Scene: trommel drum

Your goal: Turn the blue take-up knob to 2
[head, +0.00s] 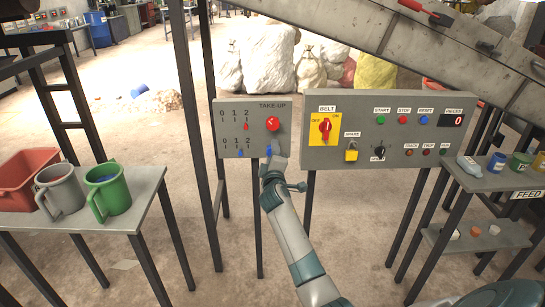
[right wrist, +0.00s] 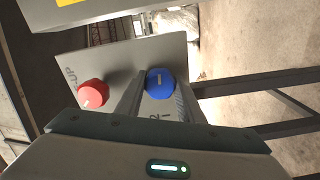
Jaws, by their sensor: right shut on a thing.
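The grey TAKE-UP panel (head: 257,108) stands in the middle of the head view. It has a red knob (head: 272,124) and two scales marked 0, 1, 2. The blue knob (right wrist: 160,82) shows clearly in the right wrist view, with a light line on its face. My right gripper (head: 275,157) is shut on the blue knob, a finger on each side, and mostly hides it in the head view. On the lower scale a blue pointer (head: 241,153) appears between 1 and 2. The upper scale's red pointer (head: 246,127) is near 2. My left gripper is out of view.
The BELT control panel (head: 400,105) stands close on the right. The left table (head: 150,185) holds a red bin (head: 25,175), a grey mug (head: 62,195) and a green mug (head: 112,192). The FEED shelf (head: 490,180) holds small containers at right. A conveyor beam (head: 340,28) slopes above.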

